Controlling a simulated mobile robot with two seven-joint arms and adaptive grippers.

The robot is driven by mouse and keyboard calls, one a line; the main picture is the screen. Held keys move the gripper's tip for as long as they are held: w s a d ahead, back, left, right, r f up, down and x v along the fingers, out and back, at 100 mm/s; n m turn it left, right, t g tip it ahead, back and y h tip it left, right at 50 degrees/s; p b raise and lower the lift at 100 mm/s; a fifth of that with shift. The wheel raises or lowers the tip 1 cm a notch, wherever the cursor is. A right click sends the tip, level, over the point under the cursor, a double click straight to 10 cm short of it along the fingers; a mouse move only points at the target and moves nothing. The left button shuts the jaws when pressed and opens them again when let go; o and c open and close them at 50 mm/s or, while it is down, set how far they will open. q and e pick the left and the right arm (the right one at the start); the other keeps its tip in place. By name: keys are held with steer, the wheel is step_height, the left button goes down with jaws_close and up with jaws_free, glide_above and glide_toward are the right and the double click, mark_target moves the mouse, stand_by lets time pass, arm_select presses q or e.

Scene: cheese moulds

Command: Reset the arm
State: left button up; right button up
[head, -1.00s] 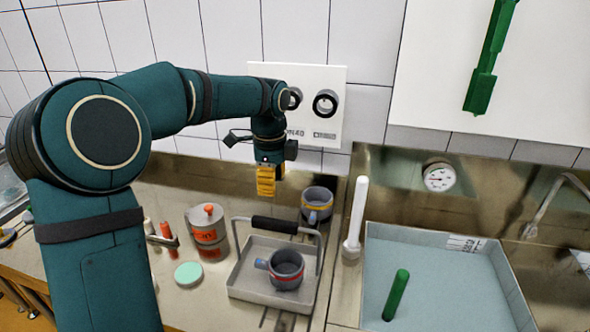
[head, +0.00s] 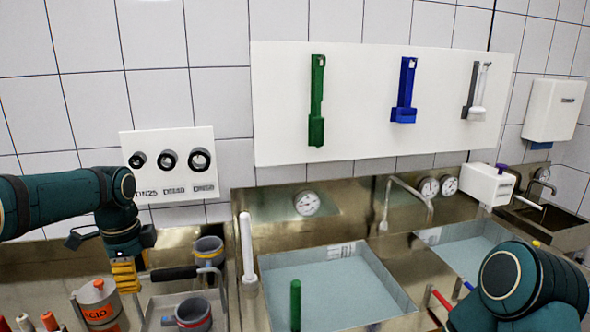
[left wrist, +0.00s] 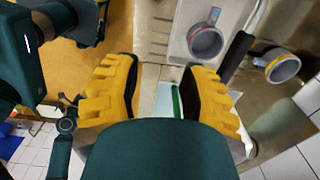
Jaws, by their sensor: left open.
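My left gripper (head: 125,277) has yellow fingers and points down at the lower left of the head view. It is just left of the black handle (head: 174,273) of a metal tray (head: 157,303). In the left wrist view the yellow fingers (left wrist: 165,92) are spread apart, with nothing held between them. A green strip (left wrist: 177,102) shows in the background of that gap. My left arm (head: 55,203) comes in from the left edge. A link of my right arm (head: 525,285) shows at the lower right; the right gripper is out of view.
A grey mug (head: 193,314) sits in the tray, and another (head: 208,251) stands behind it. A red-labelled can (head: 99,304) is left of the gripper. A white upright rod (head: 247,250) and a sink (head: 335,285) with a green stick (head: 295,300) lie to the right.

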arm_select(q)
steer(key=w+d+f+n+h, duration=0.1)
steer(key=d+f+n, duration=0.1)
steer(key=d+f, duration=0.5)
steer(key=w+d+f+n+h, duration=0.1)
steer(key=d+f+n, duration=0.1)
steer(key=f, duration=0.8)
steer(key=s+d+f+n+t+h, duration=0.1)
steer(key=s+d+f+n, duration=0.55)
steer(key=s+f, duration=0.3)
steer(key=s+d+f+n+t+h, duration=0.1)
steer(key=s+d+f+n, duration=0.55)
steer(key=s+f, duration=0.3)
step_height(320, 180, down, 8)
steer(key=b, duration=0.7)
steer(key=shift+w+r, duration=0.25)
steer(key=shift+w, duration=0.15)
arm_select(e)
step_height(320, 180, down, 8)
steer(key=shift+a+r, duration=0.2)
arm_select(q)
steer(key=shift+a, duration=0.1)
arm_select(e)
steer(key=shift+s, duration=0.1)
